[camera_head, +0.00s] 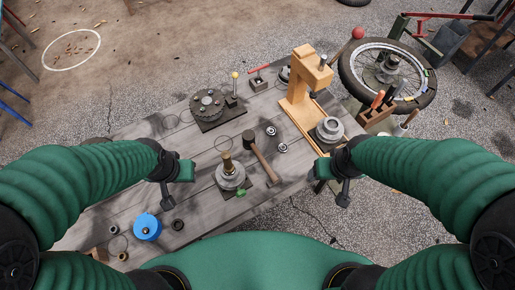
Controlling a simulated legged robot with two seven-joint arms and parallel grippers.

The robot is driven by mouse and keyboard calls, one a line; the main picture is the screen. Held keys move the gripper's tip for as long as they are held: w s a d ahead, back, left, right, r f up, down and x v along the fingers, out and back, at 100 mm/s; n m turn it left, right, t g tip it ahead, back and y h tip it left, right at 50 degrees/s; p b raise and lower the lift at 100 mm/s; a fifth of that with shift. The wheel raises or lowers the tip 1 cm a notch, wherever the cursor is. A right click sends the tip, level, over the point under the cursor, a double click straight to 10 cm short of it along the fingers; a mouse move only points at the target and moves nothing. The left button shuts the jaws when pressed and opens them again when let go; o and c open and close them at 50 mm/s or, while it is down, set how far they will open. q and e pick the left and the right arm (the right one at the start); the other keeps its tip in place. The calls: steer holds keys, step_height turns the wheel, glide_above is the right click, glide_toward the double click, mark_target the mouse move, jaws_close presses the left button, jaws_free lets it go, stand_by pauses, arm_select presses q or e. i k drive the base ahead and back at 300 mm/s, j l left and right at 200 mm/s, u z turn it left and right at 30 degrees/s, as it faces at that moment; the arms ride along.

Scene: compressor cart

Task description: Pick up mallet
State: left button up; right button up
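The mallet (262,162) lies on the wooden workbench (200,150) near its middle, with a dark head at the upper left and a brown wooden handle slanting to the lower right. It rests just right of a round grey metal fitting with a brass stem (230,175). My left gripper (178,188) is left of the mallet, over the bench, apart from it and empty; its fingers look spread. My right gripper (332,188) is right of the mallet, by the bench's right edge, also empty with fingers spread. Nothing hides the mallet.
A blue round spool (147,227) sits at the bench's lower left. A dark round flange (207,105) and a wooden press stand (300,95) stand farther back. Small bearings (270,131) lie right of the mallet head. A spoked wheel (390,72) is beyond the bench at right.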

mark_target(249, 135)
steer(key=i+l, duration=0.2)
steer(key=l, duration=0.2)
steer(key=i+l, duration=0.2)
steer(key=l, duration=0.2)
steer(key=i+l, duration=0.2)
steer(key=l, duration=0.2)
steer(key=u, duration=0.45)
steer(key=l+u, duration=0.15)
steer(key=u, duration=0.3)
steer(key=l+u, duration=0.1)
steer(key=u, duration=0.75)
steer(key=l+u, duration=0.15)
steer(key=u, duration=0.3)
